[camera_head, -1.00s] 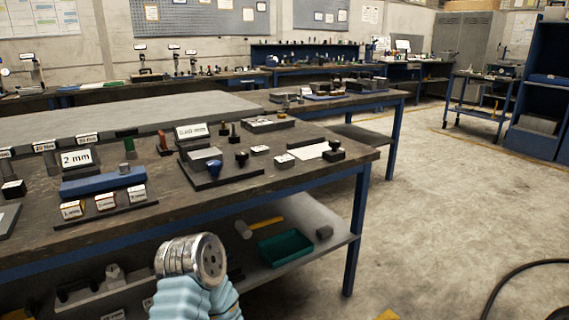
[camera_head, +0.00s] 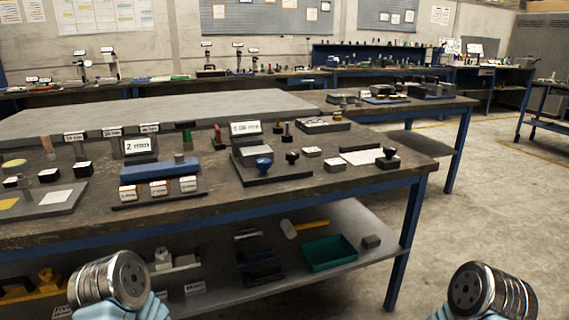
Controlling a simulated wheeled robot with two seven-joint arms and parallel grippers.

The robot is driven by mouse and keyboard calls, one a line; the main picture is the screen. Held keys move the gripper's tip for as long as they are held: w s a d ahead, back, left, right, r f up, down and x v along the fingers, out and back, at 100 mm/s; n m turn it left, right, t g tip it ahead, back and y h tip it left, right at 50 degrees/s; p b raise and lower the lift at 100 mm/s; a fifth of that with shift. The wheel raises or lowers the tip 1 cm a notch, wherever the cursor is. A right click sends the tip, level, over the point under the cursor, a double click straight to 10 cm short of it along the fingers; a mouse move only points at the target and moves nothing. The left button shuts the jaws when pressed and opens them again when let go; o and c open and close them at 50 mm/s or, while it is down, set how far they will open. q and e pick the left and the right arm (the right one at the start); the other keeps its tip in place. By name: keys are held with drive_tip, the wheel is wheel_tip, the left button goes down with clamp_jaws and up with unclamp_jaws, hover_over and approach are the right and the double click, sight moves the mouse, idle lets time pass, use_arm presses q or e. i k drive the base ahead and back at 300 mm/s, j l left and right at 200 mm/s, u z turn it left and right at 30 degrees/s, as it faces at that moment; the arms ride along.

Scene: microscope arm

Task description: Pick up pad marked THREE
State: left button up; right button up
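No pad can be read as marked THREE; the lettering is too small. Three small blocks with white labelled tops and orange or brown sides, left (camera_head: 128,193), middle (camera_head: 158,188) and right (camera_head: 188,184), stand in a row on a dark strip in front of a blue bar (camera_head: 159,168). Other small white-topped pads, one (camera_head: 311,152) and another (camera_head: 335,165), lie further right on the bench. My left gripper (camera_head: 112,280) and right gripper (camera_head: 490,291) show as round metal ends at the bottom edge, well apart from the blocks. No fingers show on either.
The workbench (camera_head: 330,192) has its front edge between my arms and the blocks. A dark stand with a blue knob (camera_head: 264,164) and a "2 mm" sign (camera_head: 140,146) stand near them. The lower shelf holds a green tray (camera_head: 329,253) and a hammer (camera_head: 303,227). Floor is clear at right.

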sight(337, 165)
drive_tip(key=i+l+u, duration=0.2)
drive_tip(key=l+u, duration=0.2)
drive_tip(key=i+l+u, duration=0.1)
drive_tip(key=l+u, duration=0.3)
drive_tip(key=l, duration=0.15)
drive_tip(key=l+u, duration=0.4)
drive_tip(key=l, duration=0.15)
